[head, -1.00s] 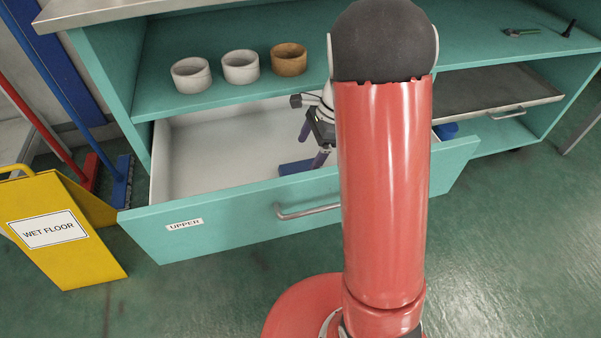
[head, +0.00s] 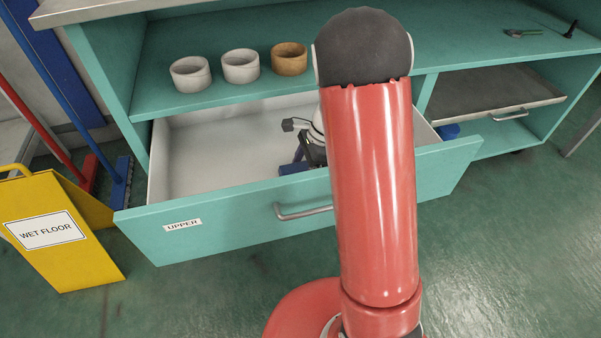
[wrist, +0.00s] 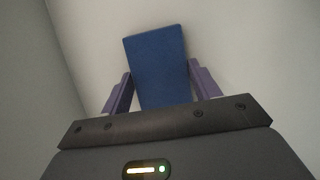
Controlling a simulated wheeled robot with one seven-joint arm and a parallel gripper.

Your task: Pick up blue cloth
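The blue cloth (wrist: 156,62) is a flat, folded-looking rectangle on the pale drawer floor in the wrist view. In the head view a small blue part of it (head: 292,168) shows above the drawer's front panel, next to my arm. My gripper (wrist: 160,70) is down in the drawer with its two purple fingers apart, one beside each long side of the cloth. The fingers are very close to the cloth's edges; I cannot tell whether they touch. The near end of the cloth is hidden by the gripper body. In the head view my arm hides most of the gripper.
The open drawer (head: 205,160), labelled UPPER, is otherwise bare where visible. Three cups stand on the shelf above: two pale (head: 190,74) (head: 240,66) and one brown (head: 289,58). A yellow wet-floor sign (head: 60,235) stands left. A metal tray (head: 490,90) is at right.

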